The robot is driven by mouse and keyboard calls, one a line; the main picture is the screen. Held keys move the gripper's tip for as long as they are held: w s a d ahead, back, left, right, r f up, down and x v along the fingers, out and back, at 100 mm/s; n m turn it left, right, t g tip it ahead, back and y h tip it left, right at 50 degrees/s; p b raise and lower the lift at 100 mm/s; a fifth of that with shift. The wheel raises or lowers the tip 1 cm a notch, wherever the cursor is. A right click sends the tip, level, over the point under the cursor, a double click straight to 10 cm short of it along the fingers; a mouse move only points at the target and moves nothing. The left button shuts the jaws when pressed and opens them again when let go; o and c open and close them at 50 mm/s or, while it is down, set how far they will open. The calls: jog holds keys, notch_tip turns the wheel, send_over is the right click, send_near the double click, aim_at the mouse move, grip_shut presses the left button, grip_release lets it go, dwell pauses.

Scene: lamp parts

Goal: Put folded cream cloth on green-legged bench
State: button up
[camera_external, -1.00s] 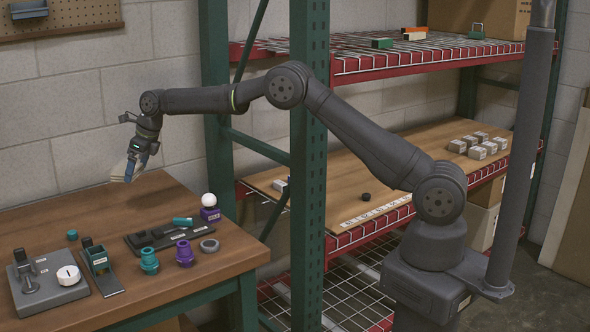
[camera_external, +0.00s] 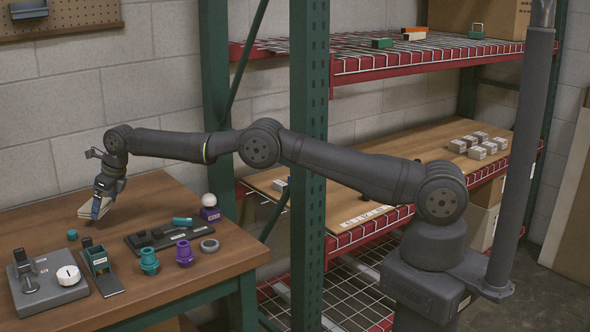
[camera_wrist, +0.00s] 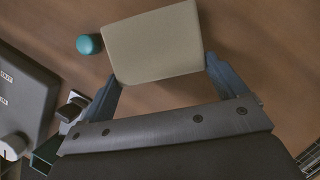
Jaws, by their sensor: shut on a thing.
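The folded cream cloth (camera_external: 92,209) is held in my gripper (camera_external: 103,203) over the back part of the green-legged bench (camera_external: 150,205). In the wrist view the cloth (camera_wrist: 153,45) fills the space between the two blue fingers of my gripper (camera_wrist: 160,85), which are shut on its sides. The bench top (camera_wrist: 250,60) shows beneath it. The cloth looks tilted in the external view. I cannot tell whether its lower edge touches the bench top.
A teal cap (camera_wrist: 89,44) lies close to the cloth's left side. A grey device (camera_external: 48,278), a green holder (camera_external: 98,262), a black tray (camera_external: 165,235), teal (camera_external: 149,261) and purple (camera_external: 184,252) parts and a white ball (camera_external: 209,200) stand along the front and right. The bench's back right is clear.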

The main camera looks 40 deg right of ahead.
aim_at(105, 223)
jog(key=shift+f, duration=1.7)
jog(key=shift+f, duration=0.15)
jog(key=o, duration=0.8)
jog(key=shift+s+d+r, duration=0.1)
jog(key=shift+r, duration=0.5)
jog(key=v, duration=1.1)
jog(key=shift+f, duration=0.1)
